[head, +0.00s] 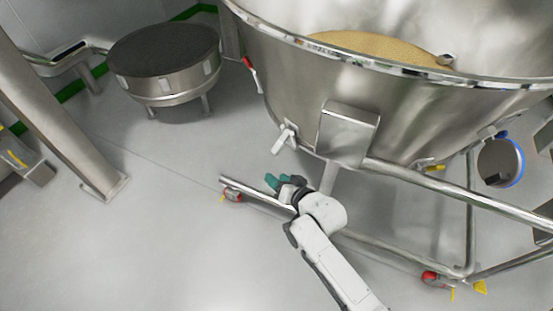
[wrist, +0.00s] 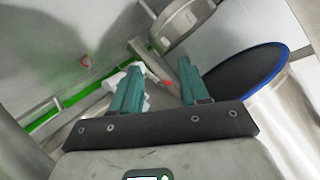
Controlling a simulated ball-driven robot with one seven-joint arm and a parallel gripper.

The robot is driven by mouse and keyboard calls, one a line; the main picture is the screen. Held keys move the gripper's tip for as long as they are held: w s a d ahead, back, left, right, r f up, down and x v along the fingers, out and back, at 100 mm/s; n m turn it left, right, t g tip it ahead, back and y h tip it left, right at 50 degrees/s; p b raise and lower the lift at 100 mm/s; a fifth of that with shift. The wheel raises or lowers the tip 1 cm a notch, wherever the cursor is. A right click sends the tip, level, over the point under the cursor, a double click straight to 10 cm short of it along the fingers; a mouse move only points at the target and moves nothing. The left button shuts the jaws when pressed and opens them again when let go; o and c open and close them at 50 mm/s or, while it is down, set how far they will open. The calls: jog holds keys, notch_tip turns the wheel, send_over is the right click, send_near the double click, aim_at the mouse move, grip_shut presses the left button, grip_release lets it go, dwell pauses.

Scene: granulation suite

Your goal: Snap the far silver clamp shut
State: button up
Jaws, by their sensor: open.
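A silver clamp (head: 285,138) with a pale lever sits at the lower left edge of the big steel bowl (head: 290,85). Its lever sticks out from the bowl wall. My gripper (head: 272,182) is below this clamp in the head view, apart from it, with teal fingers. In the wrist view my gripper (wrist: 158,88) is open, with a wide gap between the fingers. A pale, lever-like part shows behind the left finger and is partly hidden by it; I cannot tell whether it is the clamp. A red-handled clamp (head: 249,63) is farther up the bowl's left side.
A steel tube frame (head: 400,175) with castors (head: 232,195) carries the bowl. A steel drum with a dark top (head: 165,60) stands at the back left. A steel post (head: 65,120) is at the left. The floor (head: 150,230) is clear at the lower left. A blue-rimmed dark disc (wrist: 235,75) is at the right in the wrist view.

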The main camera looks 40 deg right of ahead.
aim_at(276, 145)
jog(key=w+d+f+m+t+h+b, duration=0.3)
jog(key=d+f+m+t+h+b, duration=0.3)
jog(key=b, duration=0.3)
jog(key=shift+t+y, duration=0.3)
jog(key=shift+y, duration=0.2)
jog(key=x, duration=0.3)
jog(key=d+b+x, duration=0.1)
jog(key=x, duration=0.3)
jog(key=b+x, duration=0.1)
jog(key=x, duration=0.2)
jog(key=shift+d+r, duration=0.3)
grip_shut()
